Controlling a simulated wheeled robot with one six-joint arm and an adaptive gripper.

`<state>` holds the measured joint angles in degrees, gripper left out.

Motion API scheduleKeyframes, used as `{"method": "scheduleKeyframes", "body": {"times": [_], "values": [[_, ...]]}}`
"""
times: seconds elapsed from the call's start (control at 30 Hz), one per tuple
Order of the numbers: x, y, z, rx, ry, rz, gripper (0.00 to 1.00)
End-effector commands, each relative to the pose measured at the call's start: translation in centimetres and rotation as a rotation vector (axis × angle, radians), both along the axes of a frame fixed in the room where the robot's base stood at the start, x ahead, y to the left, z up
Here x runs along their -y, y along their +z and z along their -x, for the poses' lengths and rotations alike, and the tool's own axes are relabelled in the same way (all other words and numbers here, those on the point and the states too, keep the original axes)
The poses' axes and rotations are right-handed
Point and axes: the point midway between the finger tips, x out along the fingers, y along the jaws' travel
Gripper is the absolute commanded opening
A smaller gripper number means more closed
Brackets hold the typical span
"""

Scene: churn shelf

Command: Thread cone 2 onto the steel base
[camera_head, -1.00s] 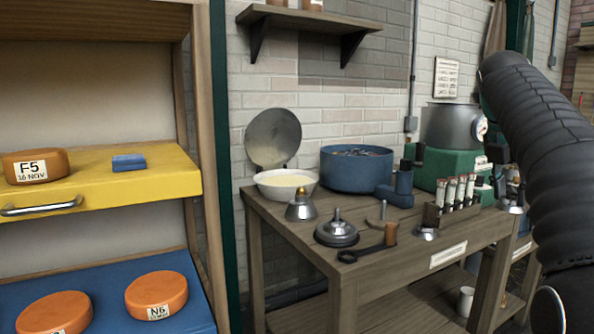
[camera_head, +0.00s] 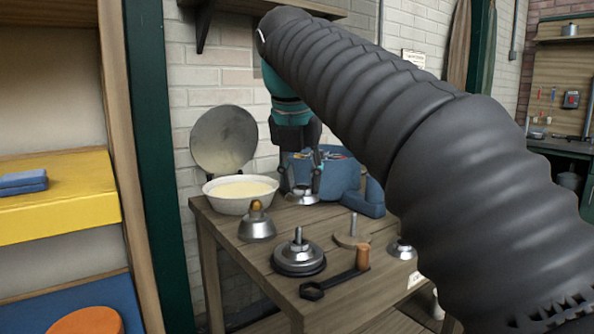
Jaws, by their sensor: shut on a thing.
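My gripper (camera_head: 304,184) points down over the back of the wooden bench. It is shut on a small silver metal cone (camera_head: 303,198), held above the bench top, behind and slightly right of the steel base. I cannot read a number on it. The steel base (camera_head: 298,262) is a round stepped disc with an upright stud, standing bare on the bench. A larger silver cone with a brass tip (camera_head: 257,229) stands left of the base. Another small silver cone (camera_head: 402,250) stands to the right, partly beside my arm.
A cream-filled bowl (camera_head: 240,206) and a round metal lid (camera_head: 223,140) are at the back left. A blue tub (camera_head: 345,172) is behind my gripper.

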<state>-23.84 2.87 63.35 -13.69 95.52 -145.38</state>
Motion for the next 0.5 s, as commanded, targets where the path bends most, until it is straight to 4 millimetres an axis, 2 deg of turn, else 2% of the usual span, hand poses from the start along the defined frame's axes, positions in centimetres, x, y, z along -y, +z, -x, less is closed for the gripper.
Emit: {"method": "scheduleKeyframes", "body": {"times": [0.23,0.5], "values": [[-0.8,-0.6,0.7,-0.001,0.027,0.001,0.0],[-0.8,-2.8,0.6,0.0,0.026,0.001,0.0]]}}
